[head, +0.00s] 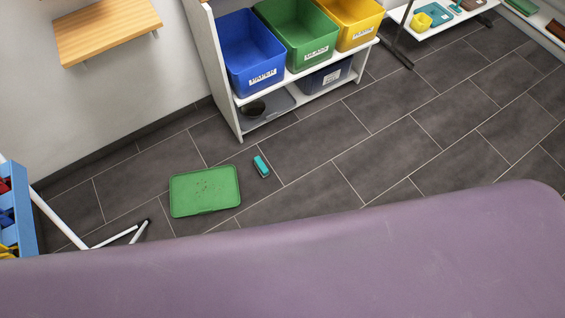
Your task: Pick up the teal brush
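A small teal brush (261,166) lies on the dark tiled floor in the head view, left of the middle. It is just to the right of a green tray (205,192) and apart from it. Its bristles cannot be made out at this size. Neither of my grippers shows in the head view.
A large purple surface (300,265) fills the bottom of the view. A white shelf (226,82) with blue (253,52), green and yellow bins stands behind the brush. White legs (115,236) reach the floor at left. Open floor (330,150) lies right of the brush.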

